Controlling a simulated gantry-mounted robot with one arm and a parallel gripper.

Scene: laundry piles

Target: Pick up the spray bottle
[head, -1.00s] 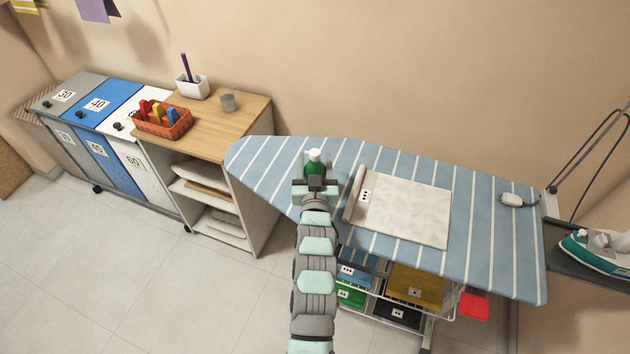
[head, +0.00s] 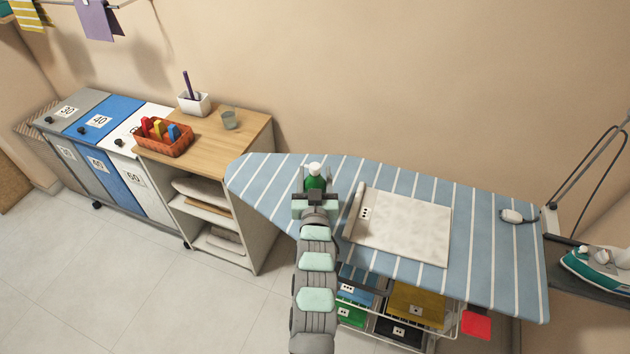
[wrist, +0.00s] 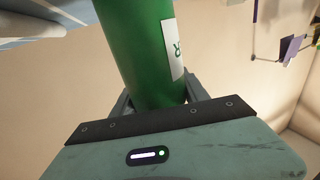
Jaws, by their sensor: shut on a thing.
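The spray bottle (head: 315,179) is green with a white top, and it shows above the left part of the striped ironing board (head: 480,215) in the head view. My gripper (head: 315,194) is shut on it from the near side. In the wrist view the green bottle (wrist: 147,50) fills the space between the two fingers, with part of a white label on its right side. The bottle's base is hidden behind my gripper in the head view, so I cannot tell there whether it touches the board.
A folded light cloth (head: 405,230) lies on the board right of my gripper. An iron (head: 600,262) rests at the far right. A wooden-topped shelf (head: 235,145) with an orange basket (head: 163,140) stands left. Coloured bins (head: 415,305) sit under the board.

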